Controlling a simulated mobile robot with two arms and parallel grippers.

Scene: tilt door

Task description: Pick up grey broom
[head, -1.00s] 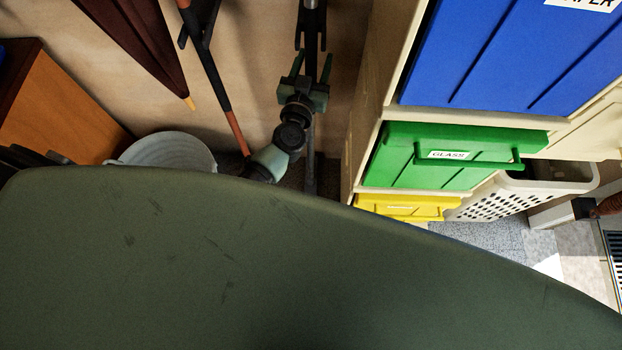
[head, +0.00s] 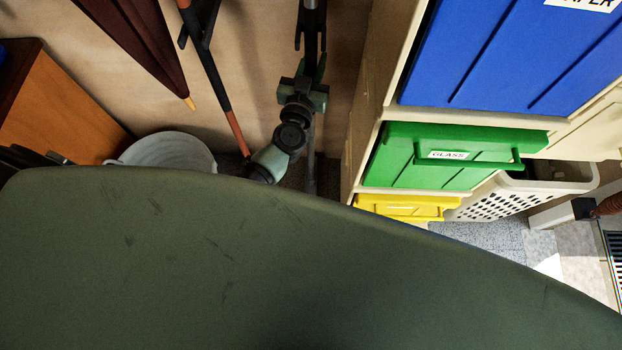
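The grey broom (head: 311,150) shows as a dark grey upright pole against the beige wall, just left of the white cabinet. Its upper part is forked and runs out of the top of the view. My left gripper (head: 310,70) is at the pole, its fingers drawn in against it and shut on it. The fingers are partly hidden by the pole and the gripper body. The pole's lower end is hidden behind the large dark green surface in front. My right gripper is not in view.
A black and orange pole (head: 218,88) and a dark red folded umbrella (head: 135,45) are left of the broom. A grey bucket (head: 165,150) stands below them. The cabinet with blue (head: 510,60), green (head: 450,160) and yellow (head: 405,207) bins is close on the right.

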